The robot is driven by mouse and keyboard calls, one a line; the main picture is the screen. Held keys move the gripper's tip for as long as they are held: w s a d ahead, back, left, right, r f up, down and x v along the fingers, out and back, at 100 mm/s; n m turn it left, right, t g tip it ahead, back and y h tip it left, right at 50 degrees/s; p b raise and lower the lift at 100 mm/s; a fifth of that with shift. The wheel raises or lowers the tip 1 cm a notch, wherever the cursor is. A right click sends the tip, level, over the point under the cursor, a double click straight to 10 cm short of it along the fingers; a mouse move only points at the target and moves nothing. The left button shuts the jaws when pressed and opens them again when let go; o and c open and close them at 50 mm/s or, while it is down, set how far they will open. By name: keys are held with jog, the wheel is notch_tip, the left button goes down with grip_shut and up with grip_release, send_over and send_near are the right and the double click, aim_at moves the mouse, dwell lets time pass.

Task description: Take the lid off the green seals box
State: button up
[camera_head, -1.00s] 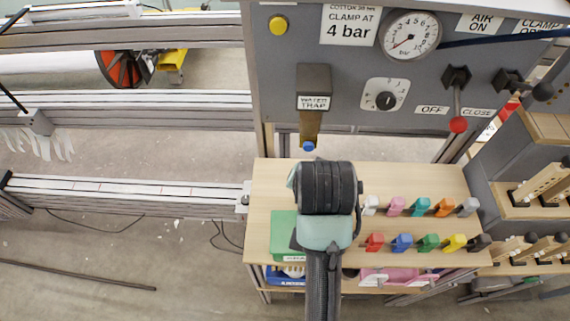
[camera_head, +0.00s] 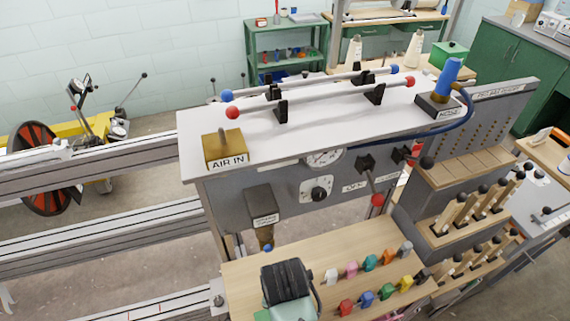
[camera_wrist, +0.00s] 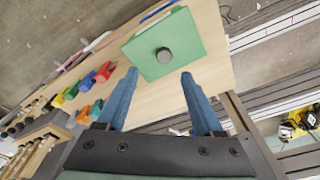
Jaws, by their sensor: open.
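A green box (camera_wrist: 185,32) with a flat green lid and a round dark knob (camera_wrist: 164,55) shows in the wrist view. It sits on the light wood table top, and the lid is on. My gripper (camera_wrist: 159,73) is open, with its two blue fingers apart and nothing between them. The fingertips point at the near edge of the box, and the knob appears just past the gap between them. In the head view my wrist (camera_head: 286,280) is at the bottom edge, and the fingers are hidden. No label is readable on this box.
Two rows of coloured clips (camera_head: 370,263) stand on the wood table (camera_head: 240,272), right of my wrist. The grey machine panel (camera_head: 228,205) rises behind it. Wooden-handled levers (camera_head: 470,205) stand to the right. Another green box (camera_head: 448,54) with a knob is at the back right.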

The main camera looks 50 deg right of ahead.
jog(key=shift+w+d+f+p, duration=0.1)
jog(key=shift+w+f+p, duration=0.1)
jog(key=shift+f, duration=1.65)
jog(key=shift+w+f+p, duration=0.15)
jog(key=shift+w+f, duration=0.05)
jog(key=shift+f, duration=1.65)
grip_shut()
